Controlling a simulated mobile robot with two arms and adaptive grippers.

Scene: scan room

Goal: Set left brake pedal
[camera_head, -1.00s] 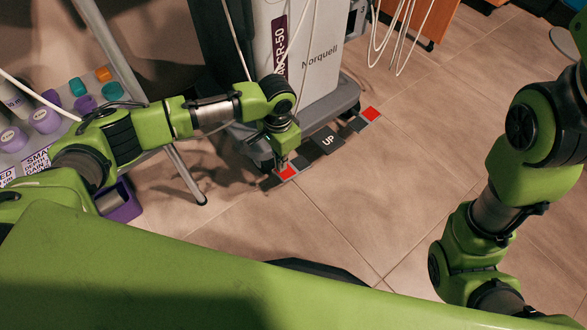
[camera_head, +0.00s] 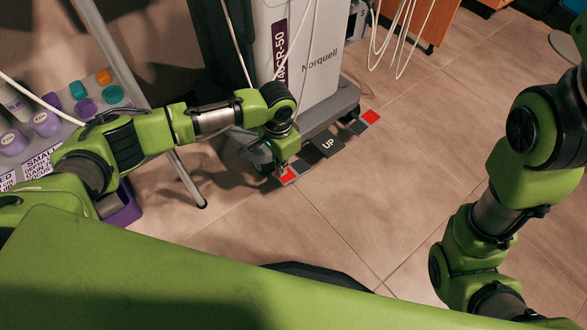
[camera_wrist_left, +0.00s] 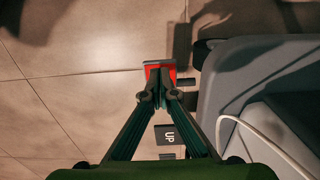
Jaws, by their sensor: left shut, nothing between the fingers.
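The left brake pedal is a red-topped pad (camera_head: 289,176) low at the near corner of the grey Norquell machine (camera_head: 313,60). My left gripper (camera_head: 281,166) is shut and empty, pointing down at this pedal. In the left wrist view the closed fingertips (camera_wrist_left: 160,88) overlap the near part of the red pad (camera_wrist_left: 160,67). I cannot tell whether they touch it. The fingers hide part of the pad. My right arm is at the right of the head view; its gripper is out of frame.
A black "UP" pedal (camera_head: 327,144) and another red pad (camera_head: 371,116) lie along the machine's base. A cart with bottles (camera_head: 46,123) and a purple bin (camera_head: 122,206) stands at the left. White cables (camera_head: 397,30) hang at upper right. The tiled floor (camera_head: 400,190) is clear.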

